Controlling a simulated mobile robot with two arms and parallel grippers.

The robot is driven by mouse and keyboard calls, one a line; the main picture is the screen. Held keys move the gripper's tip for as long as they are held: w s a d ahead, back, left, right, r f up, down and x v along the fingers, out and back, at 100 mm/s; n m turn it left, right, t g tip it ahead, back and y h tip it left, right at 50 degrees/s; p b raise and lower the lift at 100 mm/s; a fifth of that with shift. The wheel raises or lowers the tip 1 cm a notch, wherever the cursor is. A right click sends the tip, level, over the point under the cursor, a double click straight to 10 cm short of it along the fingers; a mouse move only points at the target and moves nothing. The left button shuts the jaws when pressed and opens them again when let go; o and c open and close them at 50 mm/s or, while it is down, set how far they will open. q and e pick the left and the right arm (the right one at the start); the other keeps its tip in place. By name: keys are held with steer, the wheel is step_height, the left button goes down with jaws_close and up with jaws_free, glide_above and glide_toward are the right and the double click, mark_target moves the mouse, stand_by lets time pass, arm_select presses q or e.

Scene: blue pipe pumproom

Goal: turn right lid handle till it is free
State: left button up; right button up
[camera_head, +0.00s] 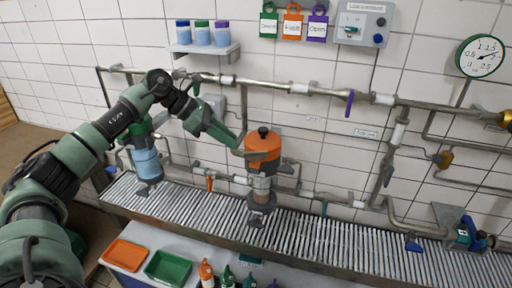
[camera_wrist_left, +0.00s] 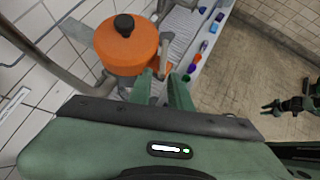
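The right housing has an orange lid (camera_head: 262,148) with a black knob on top and grey metal arms at its sides. It stands above the grated channel. The lid also shows in the left wrist view (camera_wrist_left: 127,48). My left gripper (camera_head: 238,145) is at the lid's left side, close to the grey lid handle. In the wrist view its two fingers (camera_wrist_left: 162,92) stand apart, with grey metal of the handle seen near or between them; I cannot tell if they touch it. A dark arm end, seemingly my right gripper (camera_wrist_left: 280,106), shows small at the right of the wrist view.
A blue-bodied housing (camera_head: 147,163) stands to the left, behind my left arm. Pipes run along the tiled wall, with a purple valve lever (camera_head: 350,102). An orange tray (camera_head: 125,254), a green tray (camera_head: 168,267) and bottles (camera_head: 206,273) lie in front of the grating (camera_head: 340,240).

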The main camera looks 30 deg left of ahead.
mark_target(246, 153)
arm_select(q)
steer(key=p+x, duration=0.3)
steer(key=x, duration=0.3)
steer(key=shift+s+d+p, duration=0.1)
steer(key=shift+s+p, duration=0.05)
steer(key=shift+p, duration=0.15)
steer(key=shift+w+d+f, duration=0.25)
steer(key=shift+d+f, duration=0.05)
steer(key=shift+f, duration=0.35)
jaws_close()
